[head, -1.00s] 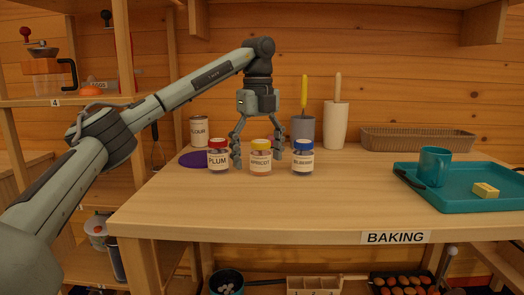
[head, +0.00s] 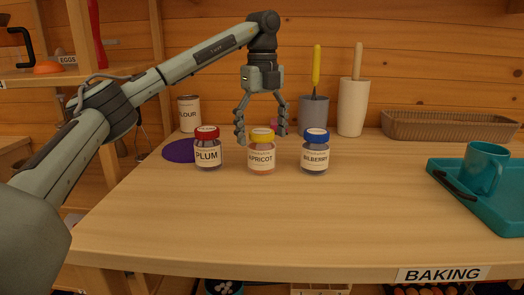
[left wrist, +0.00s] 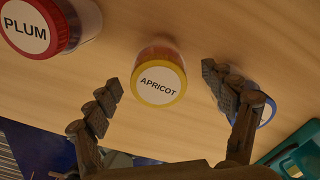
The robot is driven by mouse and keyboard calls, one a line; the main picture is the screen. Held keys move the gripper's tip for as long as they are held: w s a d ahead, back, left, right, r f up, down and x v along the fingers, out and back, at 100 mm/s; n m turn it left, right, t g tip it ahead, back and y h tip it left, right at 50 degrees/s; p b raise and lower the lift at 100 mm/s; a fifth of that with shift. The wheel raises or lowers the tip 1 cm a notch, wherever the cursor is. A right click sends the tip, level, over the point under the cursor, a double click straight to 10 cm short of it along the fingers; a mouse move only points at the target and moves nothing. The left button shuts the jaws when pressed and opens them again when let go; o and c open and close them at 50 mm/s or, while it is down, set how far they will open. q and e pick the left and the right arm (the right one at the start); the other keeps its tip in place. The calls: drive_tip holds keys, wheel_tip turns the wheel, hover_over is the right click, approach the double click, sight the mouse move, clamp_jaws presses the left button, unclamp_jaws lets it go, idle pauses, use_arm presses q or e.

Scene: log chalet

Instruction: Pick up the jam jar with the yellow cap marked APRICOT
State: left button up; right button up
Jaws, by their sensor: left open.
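The apricot jar (head: 261,160) has a yellow cap and stands upright on the wooden table, between the other two jars. In the left wrist view its round yellow cap (left wrist: 158,82) reads APRICOT and lies between my finger ends. My left gripper (head: 260,137) points down, open and empty. In the head view its fingertips are a little above and behind the jar, one on each side of the cap. In the left wrist view the open left gripper (left wrist: 161,80) shows a gap on both sides of the cap. My right gripper is out of view.
The red-capped plum jar (head: 208,154) stands left and the blue-capped bilberry jar (head: 315,158) right. Behind are a flour can (head: 189,115), a grey holder (head: 314,110) and a white crock (head: 352,108). A teal tray (head: 500,213) with a mug is at right. The front table is clear.

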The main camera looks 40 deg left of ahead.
sight(262, 155)
use_arm(q)
wheel_tip(262, 155, down, 6)
drive_tip(key=shift+s+f, duration=0.1)
drive_tip(key=c, duration=1.6)
drive_tip(key=shift+r, duration=0.2)
drive_tip(key=shift+c, duration=0.2)
